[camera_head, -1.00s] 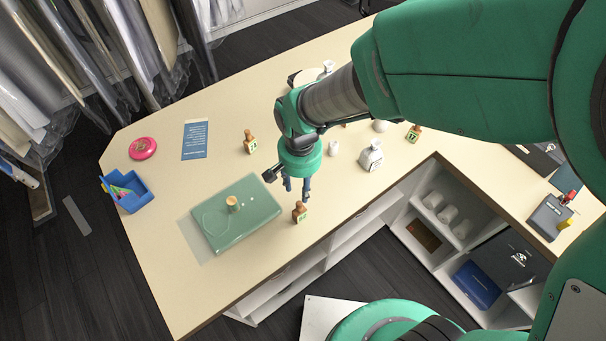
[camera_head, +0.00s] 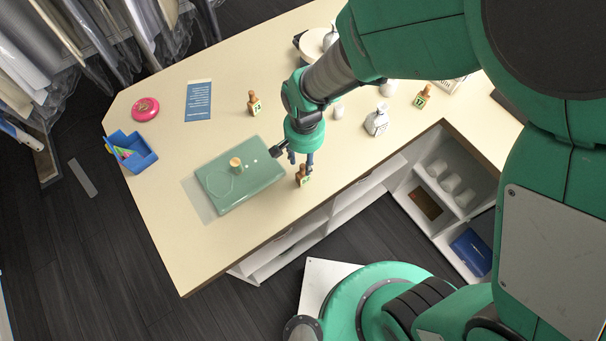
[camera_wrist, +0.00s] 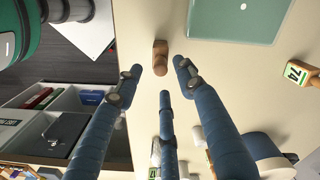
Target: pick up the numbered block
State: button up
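Several wooden blocks with green-edged number labels stand on the cream counter. One block (camera_head: 303,176) is by the counter's front edge, right beside my fingertips; its number is too small to read. In the wrist view this block (camera_wrist: 160,56) shows brown from above, between and just beyond the spread fingers. My gripper (camera_head: 301,161) is open and empty, its blue fingers pointing down; they also show in the wrist view (camera_wrist: 159,76). A block marked 17 (camera_head: 423,97) stands to the right.
A green slab (camera_head: 240,190) with a round wooden piece (camera_head: 235,164) lies left of my gripper. A white bottle (camera_head: 376,122) and a small white jar (camera_head: 339,111) stand right. A blue bin (camera_head: 135,155), pink disc (camera_head: 145,108) and blue card (camera_head: 198,102) lie left. Open shelves are under the counter.

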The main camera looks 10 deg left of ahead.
aim_at(303, 166)
jog(key=shift+s+a+f, duration=0.1)
jog(key=shift+a+f, duration=0.05)
jog(key=shift+f, duration=2.2)
grip_shut()
